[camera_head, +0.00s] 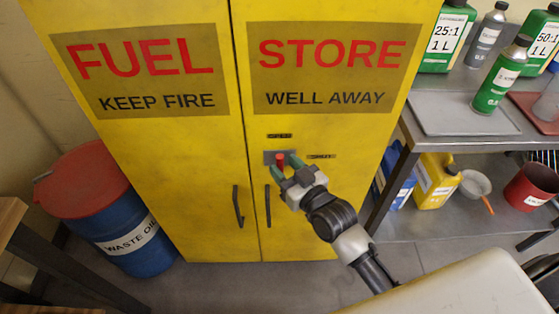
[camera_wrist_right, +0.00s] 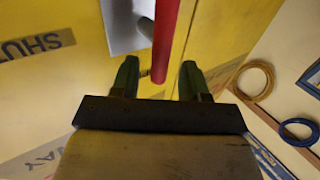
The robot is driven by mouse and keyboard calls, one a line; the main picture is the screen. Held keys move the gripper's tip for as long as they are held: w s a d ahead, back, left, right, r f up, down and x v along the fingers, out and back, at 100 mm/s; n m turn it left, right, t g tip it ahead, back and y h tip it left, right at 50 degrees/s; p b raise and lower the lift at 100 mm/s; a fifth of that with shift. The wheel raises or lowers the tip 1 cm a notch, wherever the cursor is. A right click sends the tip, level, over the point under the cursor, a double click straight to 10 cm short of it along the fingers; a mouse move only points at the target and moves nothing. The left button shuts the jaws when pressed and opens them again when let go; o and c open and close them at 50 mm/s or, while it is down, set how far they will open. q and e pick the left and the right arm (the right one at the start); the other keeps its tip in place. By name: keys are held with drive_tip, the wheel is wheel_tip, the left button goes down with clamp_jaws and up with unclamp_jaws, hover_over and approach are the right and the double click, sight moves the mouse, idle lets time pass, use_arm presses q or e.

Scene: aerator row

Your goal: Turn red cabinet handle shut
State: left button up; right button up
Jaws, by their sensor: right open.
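The red handle (camera_head: 281,160) sits on a grey plate on the right door of the yellow cabinet (camera_head: 205,150). In the right wrist view the red handle (camera_wrist_right: 166,38) comes down from the top, its free end between my two green fingertips. My right gripper (camera_head: 281,171) is at the handle in the head view; it also shows in the wrist view (camera_wrist_right: 159,66), open, with a gap on each side of the handle. A SHUT label (camera_wrist_right: 38,46) is on the door in the wrist view. My left gripper is not in view.
A blue waste oil drum (camera_head: 110,220) with a red lid stands left of the cabinet. A metal shelf (camera_head: 430,112) with bottles and cans stands to the right. Two black door pulls (camera_head: 238,206) hang below the handle. A pale surface (camera_head: 470,288) is at front right.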

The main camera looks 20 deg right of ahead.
drive_tip(key=shift+x, duration=1.25)
